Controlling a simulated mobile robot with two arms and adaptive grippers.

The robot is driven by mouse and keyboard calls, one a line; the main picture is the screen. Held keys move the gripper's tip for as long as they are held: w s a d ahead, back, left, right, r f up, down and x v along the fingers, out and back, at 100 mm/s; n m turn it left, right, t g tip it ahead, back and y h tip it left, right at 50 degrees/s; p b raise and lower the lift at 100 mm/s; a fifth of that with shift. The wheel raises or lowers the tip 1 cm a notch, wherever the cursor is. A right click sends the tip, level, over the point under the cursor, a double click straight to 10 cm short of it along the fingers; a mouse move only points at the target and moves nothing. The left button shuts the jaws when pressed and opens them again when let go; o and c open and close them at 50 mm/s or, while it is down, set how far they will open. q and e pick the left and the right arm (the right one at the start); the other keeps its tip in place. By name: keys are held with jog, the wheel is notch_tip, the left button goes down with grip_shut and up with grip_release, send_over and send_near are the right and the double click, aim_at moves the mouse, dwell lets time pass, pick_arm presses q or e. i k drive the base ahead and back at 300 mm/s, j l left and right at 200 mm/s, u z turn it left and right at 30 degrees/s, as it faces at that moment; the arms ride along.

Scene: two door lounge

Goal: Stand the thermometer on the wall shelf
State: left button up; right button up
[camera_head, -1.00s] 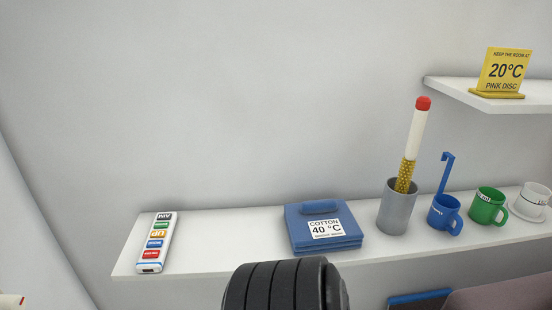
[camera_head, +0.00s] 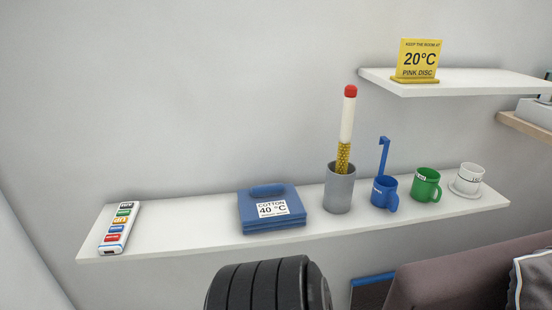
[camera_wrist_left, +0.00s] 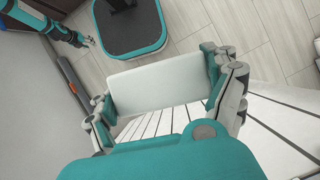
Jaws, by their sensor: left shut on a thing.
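In the left wrist view my left gripper (camera_wrist_left: 160,86) is shut on a flat white slab (camera_wrist_left: 150,80), with a teal pad at each end of it. No scale or print shows on the side facing the camera, so I cannot tell from it whether this is the thermometer. The slab is over the floor in that view and touches no shelf there. In the head view a long white wall shelf (camera_head: 170,232) runs across the wall, and a shorter upper shelf (camera_head: 470,84) is at the right. A small arm end at the upper left of the wrist view, apparently my right gripper (camera_wrist_left: 86,43), is too small to read.
On the long shelf are a labelled remote-like bar (camera_head: 119,228), a blue folded stack (camera_head: 270,222), a grey cup (camera_head: 339,190) with a red-tipped stick (camera_head: 347,122), a blue mug (camera_head: 383,191), a green mug (camera_head: 426,184) and a white cup (camera_head: 469,177). A yellow sign (camera_head: 418,60) stands on the upper shelf.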

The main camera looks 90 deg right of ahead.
aim_at(177, 227)
jog(key=z, duration=3)
jog(key=k+l, duration=0.05)
